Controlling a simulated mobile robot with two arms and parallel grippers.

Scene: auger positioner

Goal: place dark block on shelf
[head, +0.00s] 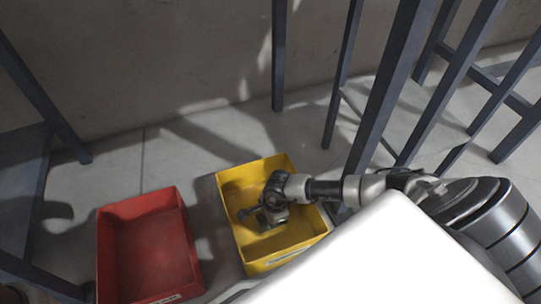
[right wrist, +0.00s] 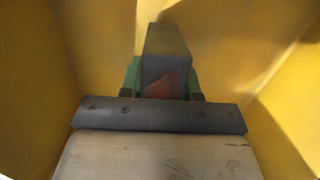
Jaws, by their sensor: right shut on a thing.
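The dark block (right wrist: 165,62) stands between my right gripper's fingers in the right wrist view, with yellow bin walls around it. My right gripper (right wrist: 165,88) is shut on the block; green finger parts press on both its sides. In the head view my right gripper (head: 268,218) reaches down inside the yellow bin (head: 310,222), and the block there is too small or hidden to make out. I cannot pick out the shelf with certainty. My left gripper is not in view.
An empty-looking red bin (head: 150,250) stands to the left of the yellow bin. Dark metal posts (head: 388,90) rise behind and to the right of my right arm. A grey wall (head: 180,50) closes the back, with bare floor (head: 115,175) before it.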

